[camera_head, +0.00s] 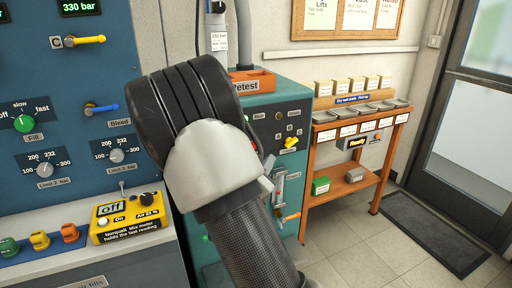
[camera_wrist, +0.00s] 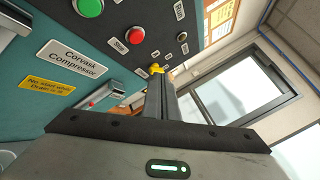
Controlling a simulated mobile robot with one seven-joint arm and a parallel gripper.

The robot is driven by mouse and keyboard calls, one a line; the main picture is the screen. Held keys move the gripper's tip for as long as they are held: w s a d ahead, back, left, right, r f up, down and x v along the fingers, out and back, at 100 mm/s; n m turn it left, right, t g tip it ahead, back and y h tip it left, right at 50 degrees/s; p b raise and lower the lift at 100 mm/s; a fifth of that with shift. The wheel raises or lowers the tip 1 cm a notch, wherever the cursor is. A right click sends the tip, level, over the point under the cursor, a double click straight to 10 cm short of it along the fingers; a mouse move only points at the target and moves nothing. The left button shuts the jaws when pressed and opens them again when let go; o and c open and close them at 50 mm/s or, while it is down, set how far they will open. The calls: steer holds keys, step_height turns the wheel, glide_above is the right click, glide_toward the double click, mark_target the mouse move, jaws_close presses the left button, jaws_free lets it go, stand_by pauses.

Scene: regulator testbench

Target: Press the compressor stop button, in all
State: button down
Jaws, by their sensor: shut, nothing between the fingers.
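The compressor's teal panel (camera_wrist: 60,100) fills the left of the wrist view, with a plate reading "Corvask Compressor" (camera_wrist: 72,58). The round red button (camera_wrist: 135,35) is on it, beside a small label (camera_wrist: 118,46) that seems to read "Stop". A green button (camera_wrist: 90,8) is above left of it. My gripper (camera_wrist: 160,79) is shut and empty. Its tips overlap a yellow knob (camera_wrist: 156,68) in the picture, below and right of the red button; I cannot tell whether they touch. In the head view my arm covers much of the teal compressor cabinet (camera_head: 290,103).
A blue control panel (camera_head: 60,130) with knobs and levers stands at the left, above a yellow meter (camera_head: 128,217). An orange tray (camera_head: 252,81) tops the compressor cabinet. A wooden shelf (camera_head: 345,196) stands to the right, then a door and dark mat (camera_head: 433,233). The floor between is clear.

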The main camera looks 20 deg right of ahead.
steer(key=shift+w+a, duration=0.1)
steer(key=shift+w, duration=3.2)
steer(key=shift+w, duration=0.45)
steer(key=shift+w+p, duration=0.4)
steer(key=shift+w, duration=0.05)
steer(key=shift+s+p, duration=0.3)
steer(key=shift+s, duration=0.6)
steer(key=shift+s+p, duration=0.6)
steer(key=shift+s, duration=1.9)
